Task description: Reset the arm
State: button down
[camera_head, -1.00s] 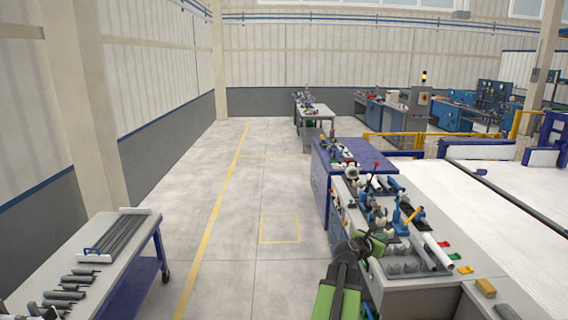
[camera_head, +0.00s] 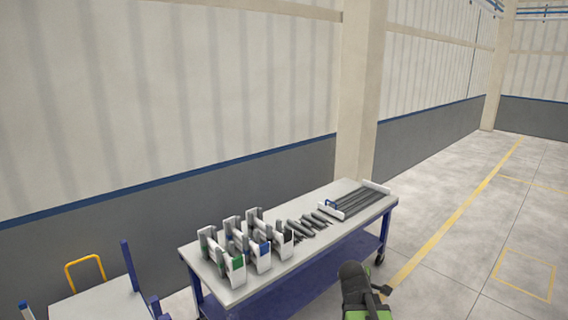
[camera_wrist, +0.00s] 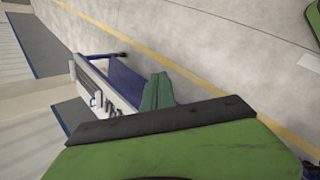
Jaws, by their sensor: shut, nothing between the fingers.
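My arm shows at the bottom of the head view, dark and green, beside the right end of a work table (camera_head: 345,190) and over the floor. In the wrist view my gripper (camera_wrist: 158,90) shows its green fingers together, with nothing between them. Behind the fingers the same table's blue lower shelf (camera_wrist: 135,82) shows, tilted in the picture. In the head view the fingertips are not clear. No object is held.
The table carries white-and-grey holders (camera_head: 238,248), dark short pipes (camera_head: 308,223) and a rack of long dark pipes (camera_head: 355,200). A yellow-handled cart (camera_head: 86,262) stands lower left. A wall and pillar (camera_head: 360,90) rise behind. Open floor (camera_head: 450,250) lies right.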

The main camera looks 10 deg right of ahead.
jog(key=s+a+f+m+g+y+b, duration=0.1)
jog(key=s+a+f+m+y, duration=0.15)
jog(key=a, duration=0.45)
jog(key=s+a+f+m+g+y, duration=0.1)
jog(key=a+f+m, duration=0.15)
jog(key=a, duration=0.45)
jog(key=s+a+f+m+g+y, duration=0.1)
jog(key=s+a+m+g+y, duration=0.1)
jog(key=s+m, duration=0.5)
jog(key=a+m+g, duration=0.1)
jog(key=a, duration=0.1)
jog(key=shift+s+a+f, duration=0.3)
jog(key=shift+s, duration=0.05)
jog(key=shift+d, duration=0.1)
